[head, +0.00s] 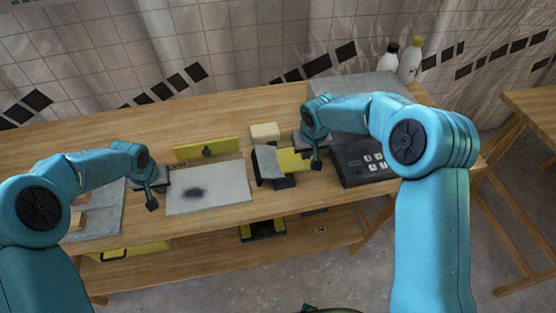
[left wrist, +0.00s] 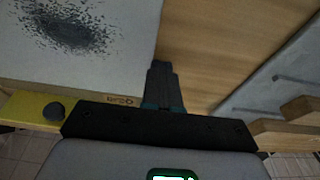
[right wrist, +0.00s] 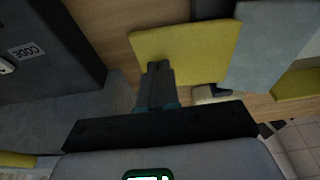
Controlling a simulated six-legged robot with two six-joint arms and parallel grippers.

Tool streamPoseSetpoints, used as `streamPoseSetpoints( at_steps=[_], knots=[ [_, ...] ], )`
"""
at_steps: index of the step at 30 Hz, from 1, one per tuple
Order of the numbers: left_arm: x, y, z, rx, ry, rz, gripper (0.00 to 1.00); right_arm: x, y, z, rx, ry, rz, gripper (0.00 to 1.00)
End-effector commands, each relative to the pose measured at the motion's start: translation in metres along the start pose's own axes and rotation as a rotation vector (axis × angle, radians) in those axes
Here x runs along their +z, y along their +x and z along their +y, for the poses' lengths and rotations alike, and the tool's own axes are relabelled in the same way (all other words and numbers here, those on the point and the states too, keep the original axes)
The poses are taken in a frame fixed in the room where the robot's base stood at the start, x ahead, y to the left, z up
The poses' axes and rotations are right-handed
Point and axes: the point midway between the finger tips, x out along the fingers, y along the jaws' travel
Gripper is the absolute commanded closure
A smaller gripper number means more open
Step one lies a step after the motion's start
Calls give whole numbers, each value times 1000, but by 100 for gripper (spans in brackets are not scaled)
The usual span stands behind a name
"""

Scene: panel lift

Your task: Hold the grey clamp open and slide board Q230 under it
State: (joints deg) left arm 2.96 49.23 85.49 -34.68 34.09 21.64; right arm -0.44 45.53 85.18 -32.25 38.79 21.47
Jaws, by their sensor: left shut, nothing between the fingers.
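Board Q230 (head: 225,190) is a flat pale grey sheet with a dark speckled patch, lying on the bench; its label shows at one edge in the left wrist view (left wrist: 122,99). My left gripper (head: 151,203) is shut and empty beside the board's left edge; its fingertips (left wrist: 160,68) appear just clear of that edge. The grey clamp (head: 266,161) is a tilted grey plate to the right of the board, with a yellow plate (head: 289,160) extending right from it. My right gripper (head: 317,162) has its fingers together at the yellow plate (right wrist: 185,45); contact is unclear.
A yellow bar (head: 222,147) with a black knob stands behind the board. A cream block (head: 264,131) stands behind the clamp. A dark box (head: 353,173) with pale labels is right of the clamp. Two bottles (head: 410,62) stand at the back right. A grey mat (head: 108,222) lies left.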

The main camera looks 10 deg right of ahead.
Motion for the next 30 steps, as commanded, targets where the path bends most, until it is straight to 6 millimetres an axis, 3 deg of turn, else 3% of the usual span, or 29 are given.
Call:
streamPoseSetpoints(
  at_steps=[30],
  knots=[
    [0, 1, 32, 1, 2, -1, 100, 3, 2, 0, 1, -1, -8, 100]
  ],
)
